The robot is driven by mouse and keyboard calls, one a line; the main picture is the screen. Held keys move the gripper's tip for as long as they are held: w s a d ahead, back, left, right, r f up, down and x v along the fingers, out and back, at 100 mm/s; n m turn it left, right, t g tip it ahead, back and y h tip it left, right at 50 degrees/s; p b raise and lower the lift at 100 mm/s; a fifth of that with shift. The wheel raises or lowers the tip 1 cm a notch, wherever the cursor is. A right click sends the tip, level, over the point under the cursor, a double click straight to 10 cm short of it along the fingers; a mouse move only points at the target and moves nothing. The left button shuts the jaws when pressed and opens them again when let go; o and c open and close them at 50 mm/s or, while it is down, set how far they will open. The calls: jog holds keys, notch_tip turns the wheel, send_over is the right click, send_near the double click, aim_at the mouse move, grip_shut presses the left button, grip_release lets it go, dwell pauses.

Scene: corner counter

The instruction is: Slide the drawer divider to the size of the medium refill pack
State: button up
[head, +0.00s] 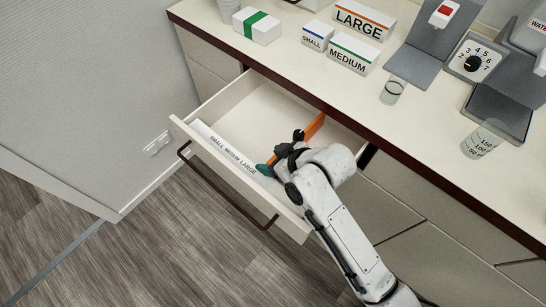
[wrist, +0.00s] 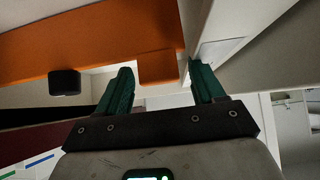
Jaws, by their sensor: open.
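The drawer (head: 248,98) is pulled open below the counter. A white strip along its front reads SMALL, MEDIUM, LARGE (head: 225,150). The orange divider (head: 314,126) crosses the drawer near its right end; its front part is hidden by my gripper. In the wrist view the divider (wrist: 90,38) has a dark knob (wrist: 65,83) and an orange tab (wrist: 157,67). My gripper (head: 266,170) is open by the LARGE end of the strip. In the wrist view its green fingers (wrist: 160,84) appear on either side of the tab; contact cannot be told. A white pack with a green band (head: 257,26) sits on the counter.
Signs reading SMALL (head: 316,36), MEDIUM (head: 352,55) and LARGE (head: 358,20) stand on the counter behind the drawer. A dispenser with a dial (head: 475,60) and clear cups (head: 392,91) are at right. The drawer left of the divider looks empty.

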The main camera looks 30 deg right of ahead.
jog(key=shift+c, duration=0.5)
jog(key=shift+w, duration=0.1)
grip_shut()
